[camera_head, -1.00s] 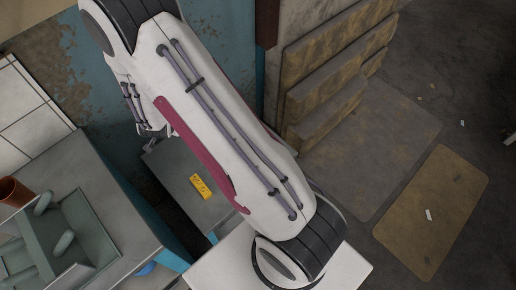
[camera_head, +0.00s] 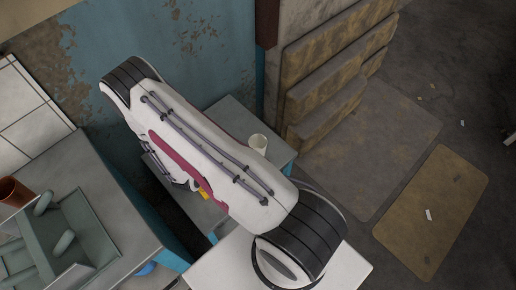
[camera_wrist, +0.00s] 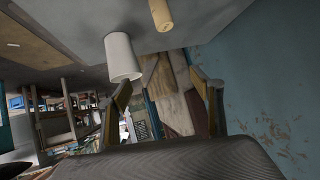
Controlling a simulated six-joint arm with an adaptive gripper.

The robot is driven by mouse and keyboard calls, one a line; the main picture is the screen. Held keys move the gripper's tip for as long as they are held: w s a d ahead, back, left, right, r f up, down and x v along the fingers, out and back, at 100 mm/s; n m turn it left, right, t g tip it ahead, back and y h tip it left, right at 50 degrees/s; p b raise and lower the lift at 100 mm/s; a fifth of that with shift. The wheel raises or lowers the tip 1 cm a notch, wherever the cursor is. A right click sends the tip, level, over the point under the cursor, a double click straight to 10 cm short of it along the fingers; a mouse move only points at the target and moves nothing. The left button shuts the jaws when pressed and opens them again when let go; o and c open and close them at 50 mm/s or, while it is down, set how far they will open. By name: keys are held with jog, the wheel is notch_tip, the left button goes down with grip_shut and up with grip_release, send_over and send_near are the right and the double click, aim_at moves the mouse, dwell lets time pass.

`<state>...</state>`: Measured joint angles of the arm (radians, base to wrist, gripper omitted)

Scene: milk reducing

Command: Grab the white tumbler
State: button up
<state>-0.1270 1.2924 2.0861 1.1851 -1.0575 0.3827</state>
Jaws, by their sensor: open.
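The white tumbler (camera_head: 258,143) stands upright on a grey cabinet top (camera_head: 232,113) in the head view, just past the right side of my arm. The wrist view is upside down, and there the white tumbler (camera_wrist: 122,58) shows at upper left, beyond the left fingertip. My gripper (camera_wrist: 163,92) is open, with its two fingers wide apart and nothing between them. The tumbler is not between the fingers. In the head view my arm hides most of the gripper.
A tan cylindrical thing (camera_wrist: 161,14) is at the top of the wrist view. A grey counter at left holds a dish rack (camera_head: 62,235) and a brown cup (camera_head: 14,192). A blue wall (camera_head: 190,55) stands behind.

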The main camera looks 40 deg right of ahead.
jog(key=h, duration=0.2)
send_near(262, 139)
jog(key=w+a, duration=0.1)
jog(key=a, duration=0.1)
jog(key=shift+s+d+r+h, duration=0.1)
jog(key=shift+s+d+h, duration=0.35)
jog(key=shift+s, duration=0.1)
jog(key=shift+d, duration=0.1)
jog(key=shift+w+d+f+g, duration=0.15)
jog(key=shift+d+f, duration=0.1)
jog(key=shift+d, duration=0.3)
jog(key=shift+w+d+f+g, duration=0.15)
jog(key=shift+w+d+f, duration=0.1)
jog(key=shift+d, duration=0.25)
jog(key=shift+d, duration=0.1)
jog(key=shift+x, duration=2.55)
jog(key=shift+w, duration=0.1)
jog(key=c, duration=1.2)
